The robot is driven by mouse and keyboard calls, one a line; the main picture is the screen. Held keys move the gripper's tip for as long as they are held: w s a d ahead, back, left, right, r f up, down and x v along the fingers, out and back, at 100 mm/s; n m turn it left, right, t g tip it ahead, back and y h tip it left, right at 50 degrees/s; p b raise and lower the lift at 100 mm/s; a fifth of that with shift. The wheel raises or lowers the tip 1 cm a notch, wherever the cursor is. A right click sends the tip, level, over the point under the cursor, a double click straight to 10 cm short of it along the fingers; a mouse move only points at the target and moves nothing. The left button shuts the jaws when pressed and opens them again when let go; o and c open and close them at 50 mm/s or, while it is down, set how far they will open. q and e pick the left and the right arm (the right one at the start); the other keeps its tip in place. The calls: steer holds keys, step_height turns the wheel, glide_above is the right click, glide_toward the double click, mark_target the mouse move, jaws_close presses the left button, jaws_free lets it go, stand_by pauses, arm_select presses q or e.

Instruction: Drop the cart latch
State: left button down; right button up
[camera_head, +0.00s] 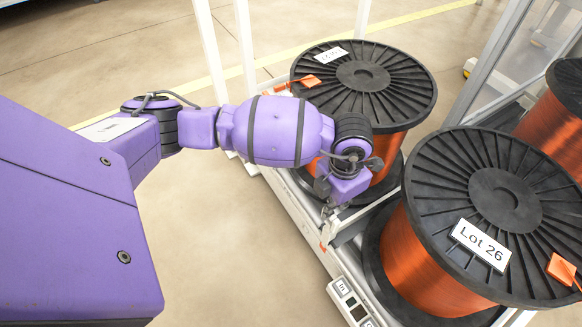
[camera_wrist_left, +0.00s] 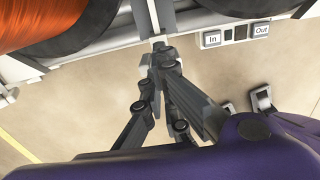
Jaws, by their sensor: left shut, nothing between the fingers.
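My left gripper (camera_head: 329,208) reaches down at the near edge of the cart (camera_head: 292,205), between two spools. In the left wrist view its fingers (camera_wrist_left: 162,50) are shut with nothing between them, and the tips overlap the cart's pale edge. A small pale upright part with a reddish mark (camera_head: 327,234), possibly the cart latch, is just below the fingertips in the head view. The gripper partly hides this spot, so I cannot tell whether they touch. My right gripper is not in view.
A copper wire spool (camera_head: 380,82) stands behind the gripper, and the "Lot 26" spool (camera_head: 500,205) stands to its right. A panel labelled "In" (camera_head: 342,288) is on the cart's edge; "Out" (camera_wrist_left: 261,29) shows in the wrist view. White posts (camera_head: 246,45) rise behind. The floor left is clear.

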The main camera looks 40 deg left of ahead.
mark_target(333, 214)
arm_select(q)
steer(key=shift+w, duration=0.15)
steer(key=shift+f+b, duration=0.55)
steer(key=shift+f, duration=0.65)
steer(key=shift+f+b, duration=0.45)
steer(key=shift+f, duration=0.65)
step_height(333, 214, up, 8)
steer(key=p, duration=0.6)
steer(key=shift+r, duration=0.2)
steer(key=shift+f, duration=0.15)
